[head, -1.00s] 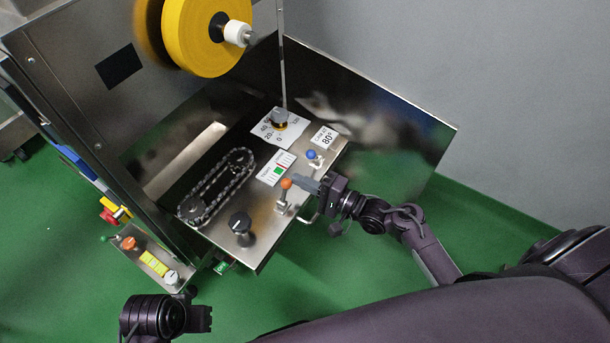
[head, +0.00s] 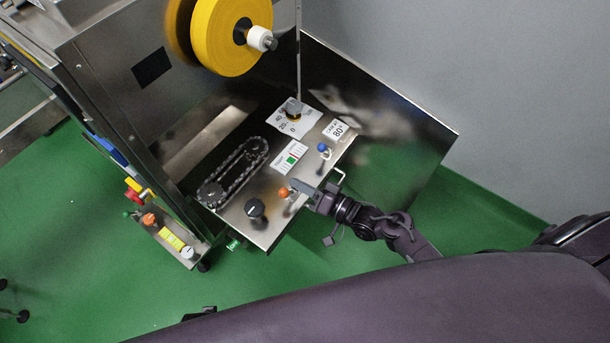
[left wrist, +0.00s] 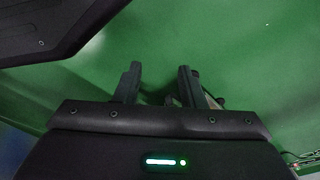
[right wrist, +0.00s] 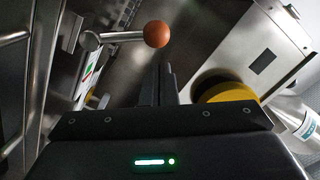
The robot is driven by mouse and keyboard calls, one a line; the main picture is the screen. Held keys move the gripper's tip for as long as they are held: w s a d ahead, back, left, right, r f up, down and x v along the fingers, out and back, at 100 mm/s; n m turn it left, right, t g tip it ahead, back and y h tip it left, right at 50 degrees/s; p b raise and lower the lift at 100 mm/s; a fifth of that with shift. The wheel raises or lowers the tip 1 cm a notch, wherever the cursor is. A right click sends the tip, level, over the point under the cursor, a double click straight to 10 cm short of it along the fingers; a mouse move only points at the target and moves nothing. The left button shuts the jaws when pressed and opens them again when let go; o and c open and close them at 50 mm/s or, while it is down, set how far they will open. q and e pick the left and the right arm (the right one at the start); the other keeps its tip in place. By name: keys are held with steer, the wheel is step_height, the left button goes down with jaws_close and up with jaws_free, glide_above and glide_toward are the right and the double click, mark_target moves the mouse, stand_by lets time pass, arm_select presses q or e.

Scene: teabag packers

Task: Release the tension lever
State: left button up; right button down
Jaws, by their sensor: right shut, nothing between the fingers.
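A lever with an orange ball knob (head: 283,192) stands on the steel control panel, beside a white card with a red and green scale (head: 290,158). The knob also shows in the right wrist view (right wrist: 157,33) on a metal rod, just beyond the fingertips. My right gripper (head: 294,184) is shut and empty, its tips close to the knob's right side; I cannot tell whether they touch it. A second lever with a blue knob (head: 323,148) stands farther back. My left gripper (left wrist: 158,72) is open and empty over green floor, away from the panel.
The panel (head: 235,222) also carries a chain loop (head: 232,172), a black knob (head: 255,208) and a dial (head: 294,110). A metal handle (head: 341,177) sticks out at its right edge, near my right gripper. A yellow roll (head: 231,35) hangs above.

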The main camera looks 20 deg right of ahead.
steer(key=shift+s+a+n, duration=0.3)
steer(key=shift+n, duration=0.2)
arm_select(q)
steer(key=shift+s+a+f+p, duration=0.1)
steer(key=shift+s+f+p, duration=0.15)
steer(key=shift+s, duration=0.25)
steer(key=shift+s+a+f+p, duration=0.1)
steer(key=shift+s+f+p, duration=0.1)
steer(key=shift+s, duration=0.25)
arm_select(e)
steer(key=shift+s+a+f, duration=0.15)
steer(key=shift+s+a, duration=0.05)
steer(key=shift+a, duration=0.1)
arm_select(q)
steer(key=shift+s, duration=0.1)
